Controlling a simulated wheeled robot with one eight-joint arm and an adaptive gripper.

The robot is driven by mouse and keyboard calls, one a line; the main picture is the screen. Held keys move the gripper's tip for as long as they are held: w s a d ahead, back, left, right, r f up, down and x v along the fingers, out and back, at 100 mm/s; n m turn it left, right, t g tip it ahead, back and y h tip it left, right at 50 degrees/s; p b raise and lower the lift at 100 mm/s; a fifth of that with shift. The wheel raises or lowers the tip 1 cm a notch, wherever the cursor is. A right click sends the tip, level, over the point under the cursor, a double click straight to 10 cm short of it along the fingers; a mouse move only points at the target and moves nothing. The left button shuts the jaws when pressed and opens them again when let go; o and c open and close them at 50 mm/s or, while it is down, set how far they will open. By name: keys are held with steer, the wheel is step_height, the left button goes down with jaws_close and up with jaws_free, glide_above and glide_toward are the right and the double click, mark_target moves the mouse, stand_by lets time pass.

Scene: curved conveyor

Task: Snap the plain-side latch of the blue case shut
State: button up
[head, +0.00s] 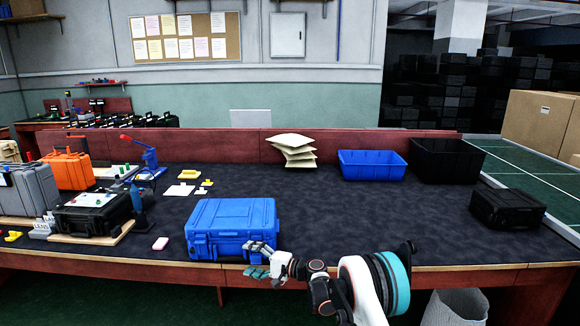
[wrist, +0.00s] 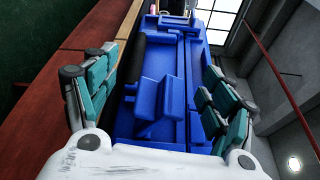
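The blue case (head: 232,214) lies closed-looking on the dark worktop near its front edge, left of centre in the head view. My gripper (head: 258,260) is at the front right corner of the case. In the wrist view my gripper (wrist: 155,85) is open, with teal pads on both sides and nothing held. Between the pads shows the front of the blue case (wrist: 125,118), with a blue latch (wrist: 155,100) standing out from it. I cannot tell whether the pads touch the case. The gripper hides this latch in the head view.
A black case on a board (head: 92,215) stands farther left. A blue bin (head: 372,164), a black bin (head: 446,160) and a black case (head: 507,208) are to the right. The worktop between is clear.

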steer(key=shift+o, duration=0.6)
steer(key=s+r, duration=0.1)
steer(key=s, duration=0.5)
steer(key=shift+d, duration=0.4)
steer(key=shift+r, duration=0.1)
